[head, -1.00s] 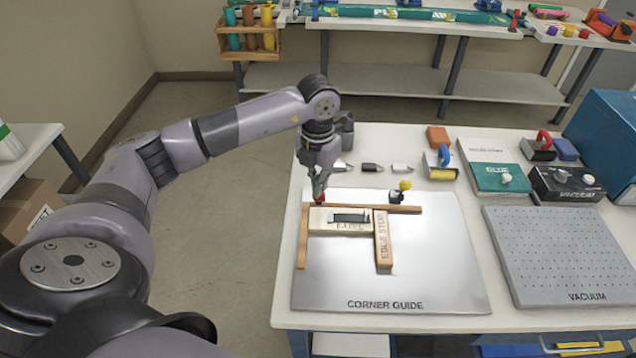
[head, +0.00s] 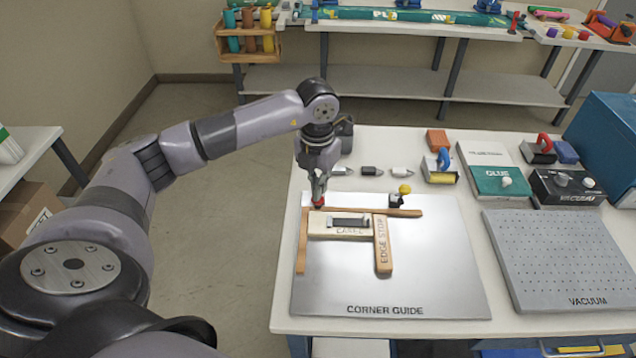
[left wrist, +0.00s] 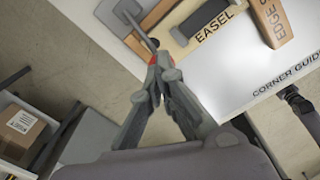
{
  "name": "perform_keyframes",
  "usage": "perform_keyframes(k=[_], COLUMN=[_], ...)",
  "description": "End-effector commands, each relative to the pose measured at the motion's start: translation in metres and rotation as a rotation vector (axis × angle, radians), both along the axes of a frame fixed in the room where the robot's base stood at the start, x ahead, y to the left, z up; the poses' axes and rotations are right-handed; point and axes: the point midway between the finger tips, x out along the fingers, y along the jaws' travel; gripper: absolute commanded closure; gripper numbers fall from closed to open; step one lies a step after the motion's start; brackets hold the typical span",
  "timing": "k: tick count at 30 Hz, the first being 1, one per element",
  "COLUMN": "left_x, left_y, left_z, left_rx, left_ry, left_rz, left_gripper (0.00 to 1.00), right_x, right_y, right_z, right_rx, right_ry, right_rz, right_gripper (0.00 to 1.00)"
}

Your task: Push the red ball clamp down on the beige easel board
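The beige easel board (head: 322,228), marked EASEL, lies on the metal corner guide plate (head: 430,280) against wooden strips. It also shows in the left wrist view (left wrist: 218,36). The red ball (head: 318,205) of the clamp is at the board's upper left corner, largely covered by my left gripper (head: 318,196). In the left wrist view the red ball (left wrist: 153,60) peeks out at the tips of my left gripper (left wrist: 163,68). Its fingers are together at the ball; contact is hard to judge.
A yellow ball clamp (head: 404,189) stands at the back strip. An edge stop bar (head: 382,245) lies right of the board. A vacuum plate (head: 560,255) and a glue box (head: 500,182) are farther right.

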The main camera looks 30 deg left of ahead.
Motion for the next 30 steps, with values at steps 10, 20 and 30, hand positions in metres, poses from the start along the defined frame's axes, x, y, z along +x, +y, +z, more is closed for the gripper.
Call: perform_keyframes(k=[10, 20, 30], left_x=[-0.001, -0.001, -0.002], left_y=[-0.001, -0.001, -0.002], left_z=[0.031, 0.058, 0.065], left_rx=[-0.001, -0.002, -0.001], left_ry=[0.003, 0.004, 0.005], left_rz=[-0.003, -0.004, -0.004], left_gripper=[1.0, 1.0, 1.0], right_x=[0.0, 0.0, 0.0], right_y=[0.0, 0.0, -0.001], right_z=[0.021, 0.037, 0.04], right_rx=[0.0, 0.0, -0.001], right_ry=[0.0, 0.0, 0.0], right_rz=[0.0, 0.0, 0.0], right_gripper=[1.0, 1.0, 1.0])
